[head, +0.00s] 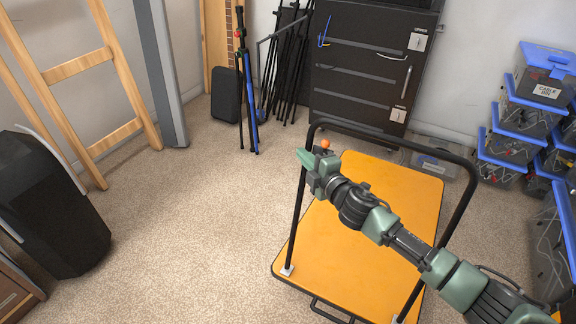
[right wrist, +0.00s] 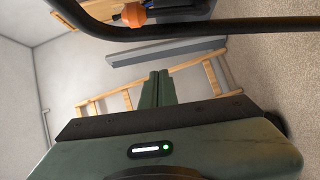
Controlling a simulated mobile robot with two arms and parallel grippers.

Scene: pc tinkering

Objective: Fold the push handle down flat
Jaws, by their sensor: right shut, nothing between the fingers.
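The push handle (head: 296,222) is a black U-shaped bar standing up from the trolley's orange deck (head: 345,258). In the right wrist view its bar (right wrist: 215,27) runs across the top. An orange knob (head: 325,144) shows near the handle's upper left corner; an orange knob also shows beside the bar in the right wrist view (right wrist: 133,14). My right gripper (head: 303,155) is shut and empty by the upper left of the handle, its fingertips just left of the left post. I cannot tell if it touches the bar. My left gripper is out of view.
A dark cabinet (head: 360,65) and a clear bin (head: 434,160) stand behind the trolley. Stacked blue-lidded bins (head: 508,140) are at the right. A black case (head: 48,205) and a wooden ladder (head: 78,66) are at the left. Carpet (head: 200,225) is clear left of the trolley.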

